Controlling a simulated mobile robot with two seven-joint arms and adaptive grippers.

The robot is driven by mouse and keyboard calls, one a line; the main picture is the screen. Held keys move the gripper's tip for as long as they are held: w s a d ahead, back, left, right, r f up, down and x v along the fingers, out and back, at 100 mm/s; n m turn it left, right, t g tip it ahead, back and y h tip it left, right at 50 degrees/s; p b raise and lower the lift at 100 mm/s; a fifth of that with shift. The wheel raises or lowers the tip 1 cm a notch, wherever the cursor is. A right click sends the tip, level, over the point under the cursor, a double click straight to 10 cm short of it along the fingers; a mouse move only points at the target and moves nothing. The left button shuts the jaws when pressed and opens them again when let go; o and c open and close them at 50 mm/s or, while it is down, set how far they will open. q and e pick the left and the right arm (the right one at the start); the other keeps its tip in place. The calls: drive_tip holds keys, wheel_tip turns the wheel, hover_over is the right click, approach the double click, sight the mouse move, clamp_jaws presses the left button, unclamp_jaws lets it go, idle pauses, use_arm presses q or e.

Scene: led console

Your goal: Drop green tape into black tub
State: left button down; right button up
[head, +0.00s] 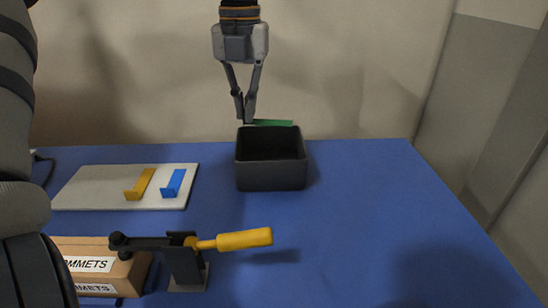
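My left gripper (246,121) points down above the back of the black tub (270,178). Its two fingers come together at the tips, on the left end of a flat green strip, the green tape (275,123). The tape sticks out to the right, roughly level, just above the tub's far rim. The tub stands open on the blue table top near its far edge. Its inside looks dark and empty, though the floor is only partly visible. My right gripper is not in view.
Left of the tub, a light board (105,184) carries a yellow bracket (141,184) and a blue bracket (173,183). In front stands a black clamp with a yellow handle (244,239), beside a cardboard box (96,260). The blue table (370,215) is clear on the right.

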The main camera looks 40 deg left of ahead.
use_arm(q)
drive_tip(key=shift+f, duration=1.5)
drive_tip(key=c, duration=1.7)
unclamp_jaws()
wheel_tip(320, 180, up, 12)
drive_tip(key=shift+d+r, duration=0.1)
